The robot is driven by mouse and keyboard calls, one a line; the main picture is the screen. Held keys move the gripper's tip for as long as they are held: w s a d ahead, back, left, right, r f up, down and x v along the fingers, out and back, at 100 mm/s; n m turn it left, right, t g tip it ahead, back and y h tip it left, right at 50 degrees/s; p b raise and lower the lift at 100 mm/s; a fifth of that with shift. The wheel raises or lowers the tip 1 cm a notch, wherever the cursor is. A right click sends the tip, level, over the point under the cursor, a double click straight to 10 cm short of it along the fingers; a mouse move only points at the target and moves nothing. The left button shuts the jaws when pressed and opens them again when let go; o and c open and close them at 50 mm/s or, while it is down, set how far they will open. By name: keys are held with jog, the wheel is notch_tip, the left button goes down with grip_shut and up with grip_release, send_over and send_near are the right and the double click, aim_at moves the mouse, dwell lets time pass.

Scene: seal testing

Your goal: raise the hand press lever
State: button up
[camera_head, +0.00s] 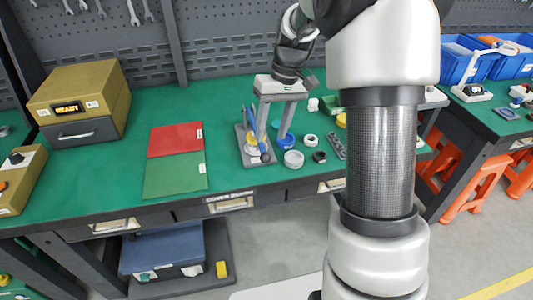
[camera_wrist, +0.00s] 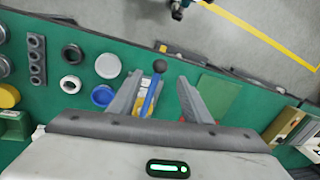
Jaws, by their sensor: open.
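My gripper (camera_head: 272,142) is open and points down over the hand press on the green bench. In the wrist view its two fingers (camera_wrist: 160,78) stand apart. The blue lever (camera_wrist: 151,97) with its black ball knob (camera_wrist: 160,66) shows between them, nearer the left finger. I see no finger closed on the lever. In the head view the press's grey base (camera_head: 241,146) shows beside the fingers.
Several small rings and caps, among them a white ring (camera_head: 293,159), lie right of the press. Red (camera_head: 175,139) and green (camera_head: 175,175) mats lie to the left. A yellow tester box (camera_head: 80,95) stands at the back left. The front of the bench is mostly clear.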

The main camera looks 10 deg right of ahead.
aim_at(266, 153)
jog(key=b+x, duration=0.1)
jog(key=x, duration=0.6)
jog(key=shift+f, duration=0.4)
jog(key=shift+r, duration=0.1)
grip_shut()
